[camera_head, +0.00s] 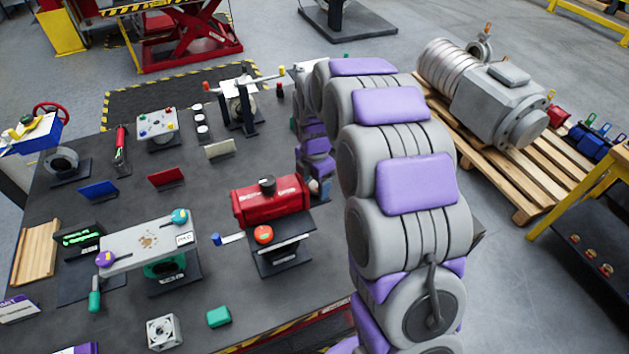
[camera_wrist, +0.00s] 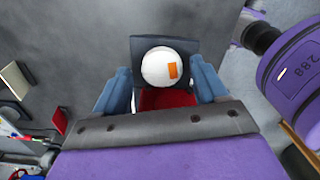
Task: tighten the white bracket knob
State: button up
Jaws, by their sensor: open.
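In the wrist view, the white knob (camera_wrist: 156,66) is round with an orange mark on its right side. It sits in front of a dark square plate (camera_wrist: 142,43), with something red below it. My gripper (camera_wrist: 162,78) is open, with one blue-grey finger on each side of the knob. A gap shows between the knob and each finger; I cannot tell how deep the fingers reach. In the head view, my arm covers the right side of the table, and I cannot make out the knob or the fingertips there.
The dark table (camera_head: 215,185) carries a red actuator box (camera_head: 270,201) with an orange knob (camera_head: 263,234) in front, left of my arm. A grey bracket plate (camera_head: 148,243) stands farther left. A large grey motor (camera_head: 497,103) lies on a wooden pallet (camera_head: 487,153) at right.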

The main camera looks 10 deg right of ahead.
aim_at(315, 185)
jog(key=shift+d, duration=0.4)
jog(key=c, duration=1.1)
jog(key=shift+o, duration=0.2)
jog(key=shift+m, duration=1.5)
jog(key=o, duration=1.1)
jog(key=shift+a, duration=0.25)
jog(key=shift+c, duration=0.2)
jog(key=shift+w+d+r, duration=0.1)
jog(key=shift+r, duration=0.4)
notch_tip(315, 185, up, 16)
jog(key=shift+r+b, duration=0.2)
jog(key=shift+b, duration=0.15)
